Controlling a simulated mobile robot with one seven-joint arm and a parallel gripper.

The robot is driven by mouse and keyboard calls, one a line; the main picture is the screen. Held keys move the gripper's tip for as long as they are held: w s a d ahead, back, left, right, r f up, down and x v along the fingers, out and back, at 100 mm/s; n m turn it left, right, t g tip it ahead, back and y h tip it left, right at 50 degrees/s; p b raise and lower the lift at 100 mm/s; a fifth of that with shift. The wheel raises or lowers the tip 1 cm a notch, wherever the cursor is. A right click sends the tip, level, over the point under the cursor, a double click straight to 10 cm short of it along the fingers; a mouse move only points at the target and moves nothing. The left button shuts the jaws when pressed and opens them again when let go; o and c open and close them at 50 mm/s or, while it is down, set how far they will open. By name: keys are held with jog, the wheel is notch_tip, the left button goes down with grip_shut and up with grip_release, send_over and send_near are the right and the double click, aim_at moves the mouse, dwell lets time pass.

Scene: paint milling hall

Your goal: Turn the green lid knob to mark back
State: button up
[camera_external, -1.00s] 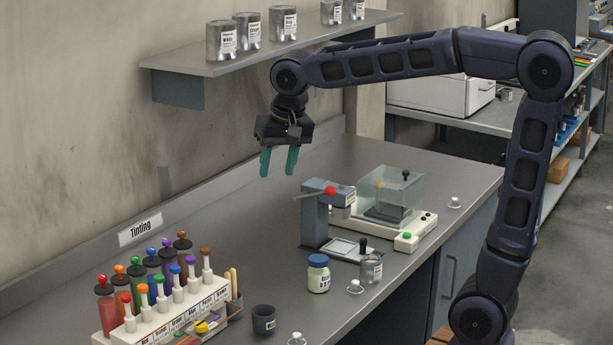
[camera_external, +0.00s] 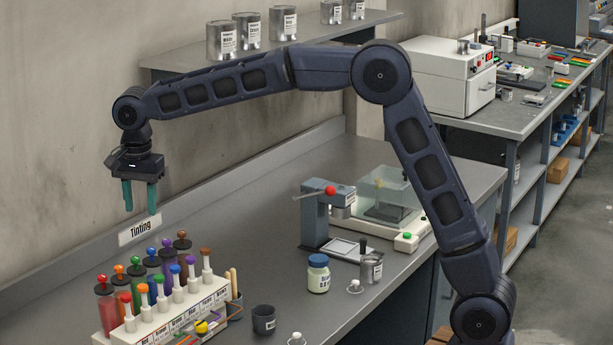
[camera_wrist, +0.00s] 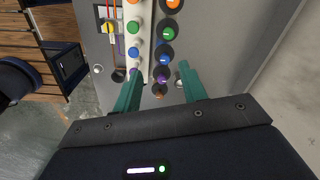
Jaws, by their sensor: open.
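A back row of canisters with black lids and coloured knobs stands on the tinting rack. The green lid knob (camera_external: 135,261) is on the third canister from the left; it also shows from above in the wrist view (camera_wrist: 168,33). Any marks around it are too small to read. A second green knob (camera_external: 142,288) tops a white plunger in the front row. My gripper (camera_external: 140,212) is open and empty, well above the rack. In the wrist view, its teal fingers (camera_wrist: 159,69) appear either side of the blue and purple lids, with the green knob beyond their tips.
Neighbouring orange (camera_external: 118,269) and blue (camera_external: 151,252) knobs stand close to the green one. The Tinting sign (camera_external: 140,229) is at the wall behind. A dark cup (camera_external: 263,319) and a jar (camera_external: 318,273) stand to the right. The middle of the bench (camera_external: 250,240) is clear.

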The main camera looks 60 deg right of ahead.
aim_at(135, 257)
jog(key=shift+m, duration=0.4)
jog(key=f, duration=0.4)
jog(key=w+a+f, duration=0.1)
jog(key=f, duration=0.3)
jog(key=a+f, duration=0.1)
jog(key=f, duration=0.3)
jog(key=shift+w+f, duration=0.2)
jog(key=shift+w, duration=0.15)
grip_shut()
